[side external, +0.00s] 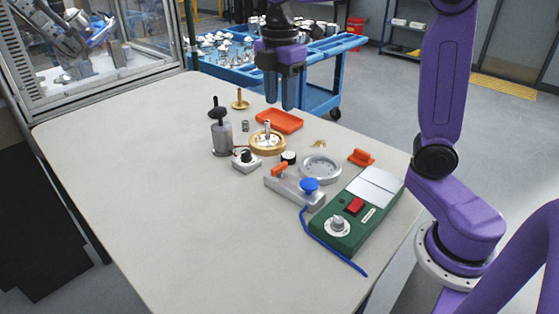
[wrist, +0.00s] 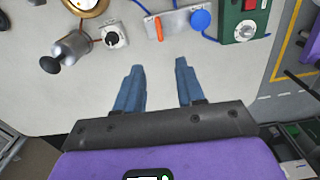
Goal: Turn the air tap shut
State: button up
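A flat metal block (side external: 293,187) on the table carries an orange lever (side external: 280,169) at one end and a round blue knob (side external: 309,185) at the other; I take it for the air tap. In the wrist view the block (wrist: 178,24) is at the top; its orange lever (wrist: 159,29) lies across the block's length, beside the blue knob (wrist: 200,19). My gripper (side external: 280,105) hangs above the work, apart from the block. In the wrist view its two fingers (wrist: 158,66) are spread with nothing between them.
A green box (side external: 352,215) with a dial and red switch stands beside the block, with a blue hose (side external: 330,249) along it. A grey cylinder (side external: 222,137), a dial block (side external: 246,160), a ring (side external: 321,167) and an orange tray (side external: 279,121) stand around. The table's left front is clear.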

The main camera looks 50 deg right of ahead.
aim_at(279, 166)
notch_tip(279, 166, down, 17)
jog(key=shift+w+f, duration=0.1)
jog(key=shift+f, duration=0.05)
dwell(0.5)
grip_shut()
